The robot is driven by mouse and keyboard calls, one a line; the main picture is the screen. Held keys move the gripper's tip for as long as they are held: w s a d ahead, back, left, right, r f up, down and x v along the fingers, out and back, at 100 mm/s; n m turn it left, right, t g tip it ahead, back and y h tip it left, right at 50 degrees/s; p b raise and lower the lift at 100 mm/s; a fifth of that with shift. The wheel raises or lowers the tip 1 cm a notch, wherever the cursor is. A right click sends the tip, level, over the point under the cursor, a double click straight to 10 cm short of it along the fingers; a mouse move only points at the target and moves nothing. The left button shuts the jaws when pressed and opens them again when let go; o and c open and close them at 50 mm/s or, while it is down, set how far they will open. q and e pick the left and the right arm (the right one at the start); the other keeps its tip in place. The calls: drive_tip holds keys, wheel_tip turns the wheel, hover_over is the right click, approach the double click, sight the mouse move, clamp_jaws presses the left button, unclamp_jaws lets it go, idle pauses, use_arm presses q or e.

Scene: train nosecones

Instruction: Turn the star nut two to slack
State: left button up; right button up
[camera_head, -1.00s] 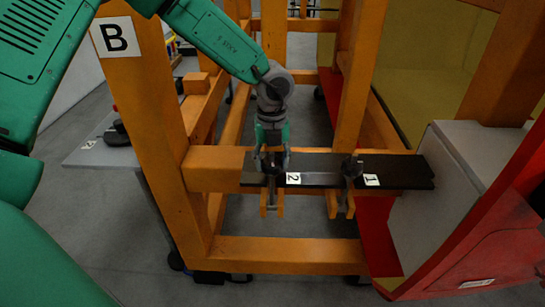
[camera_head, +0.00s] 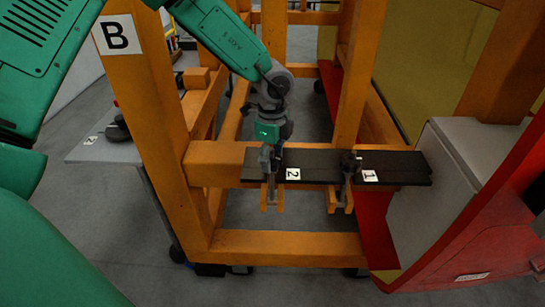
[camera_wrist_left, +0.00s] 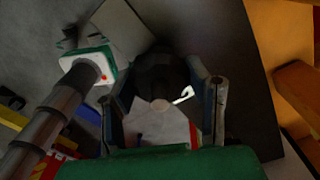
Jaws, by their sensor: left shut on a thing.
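Star nut two is the dark knob (camera_wrist_left: 163,72) in the left wrist view, set between the two fingers of my left gripper (camera_wrist_left: 164,105). In the head view my left gripper (camera_head: 271,158) reaches down onto it and is shut on it, hiding most of the nut. The nut's clamp stands at the left part of a black board (camera_head: 320,161), beside a white label with "2" (camera_head: 292,174). How far the nut is turned cannot be told. My right gripper is not in view.
Another dark clamp nut (camera_head: 351,163) stands to the right, by label "1" (camera_head: 370,176). The board rests on an orange frame (camera_head: 215,165) with posts on both sides. A grey box (camera_head: 440,190) and a red panel (camera_head: 480,235) are at the right.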

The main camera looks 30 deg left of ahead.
use_arm(q)
drive_tip(key=n, duration=0.4)
drive_tip(key=shift+w+r+n, duration=0.15)
drive_tip(key=shift+w+n, duration=0.05)
drive_tip(key=shift+n, duration=0.5)
drive_tip(key=o, duration=1.1)
drive_tip(key=shift+o, duration=0.2)
drive_tip(key=shift+r, duration=0.3)
wheel_tip(320, 180, up, 11)
drive_tip(key=shift+r, duration=0.1)
drive_tip(key=shift+a, duration=0.1)
